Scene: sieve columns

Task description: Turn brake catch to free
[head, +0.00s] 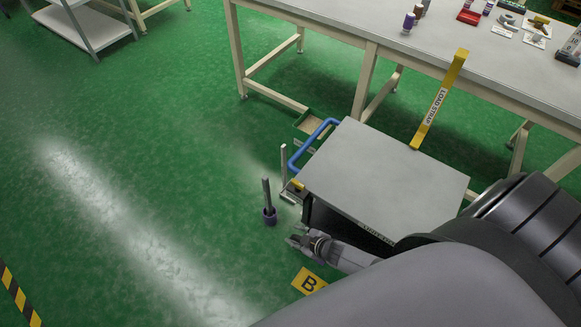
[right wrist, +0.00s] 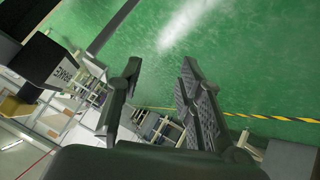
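A cart with a flat grey top (head: 385,175) and a blue handle (head: 305,150) stands beside the workbench. At its left corner are a small yellow part (head: 298,185) and an upright grey bar (head: 283,165); I cannot tell which part is the brake catch. My right gripper (head: 298,240) is low beside the cart's near left corner. In the right wrist view its fingers (right wrist: 158,98) are apart with nothing between them. That view also shows a dark box with a white label (right wrist: 68,72), not clearly readable, and a dark bar (right wrist: 112,28). My left gripper is not in view.
A dark post in a purple base (head: 268,205) stands on the floor just left of my right gripper. A yellow floor sign marked B (head: 308,281) lies nearby.

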